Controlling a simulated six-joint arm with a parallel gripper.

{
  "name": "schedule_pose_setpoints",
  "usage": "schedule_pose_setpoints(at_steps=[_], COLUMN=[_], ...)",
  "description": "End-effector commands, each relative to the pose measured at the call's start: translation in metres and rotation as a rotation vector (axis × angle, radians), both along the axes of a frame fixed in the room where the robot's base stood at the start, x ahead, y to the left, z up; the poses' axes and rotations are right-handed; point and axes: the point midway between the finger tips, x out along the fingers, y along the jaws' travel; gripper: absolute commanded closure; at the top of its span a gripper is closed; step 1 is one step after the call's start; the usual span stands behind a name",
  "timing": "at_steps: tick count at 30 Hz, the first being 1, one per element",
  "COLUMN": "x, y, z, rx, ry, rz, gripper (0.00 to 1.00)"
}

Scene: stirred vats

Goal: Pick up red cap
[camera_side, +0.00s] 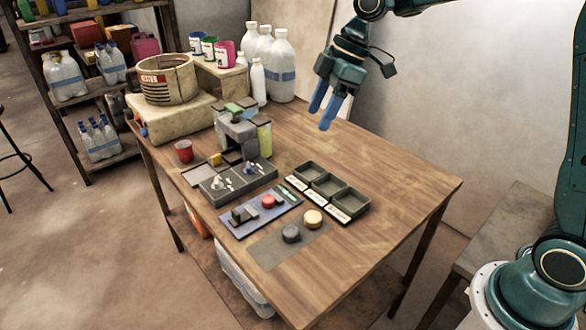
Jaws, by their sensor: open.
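A small red cap (268,201) sits on the blue mat (281,210) near the middle of the wooden table. A second red round thing, like a small cup or lid (184,151), stands at the table's left edge near the vat's base. My gripper (325,112) hangs above the back part of the table, with its blue fingers pointing down. It is open and empty, well above and to the right of the red cap.
Dark trays (349,201) stand to the right of the blue mat. A grey device (237,132), a vat (167,80) and white bottles (282,66) stand behind. The table's right side is clear.

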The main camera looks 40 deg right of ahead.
Motion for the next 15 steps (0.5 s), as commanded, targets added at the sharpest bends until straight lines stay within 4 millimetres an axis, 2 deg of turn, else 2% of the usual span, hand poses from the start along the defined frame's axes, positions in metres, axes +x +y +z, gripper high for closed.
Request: schedule_pose_setpoints(at_steps=[6,15], x=[0.037,0.074], y=[0.003,0.004], z=[-0.036,-0.089], rx=[0.033,0.090], ry=[0.000,-0.019], rz=[0.168,0.384], gripper=[0.44,0.44])
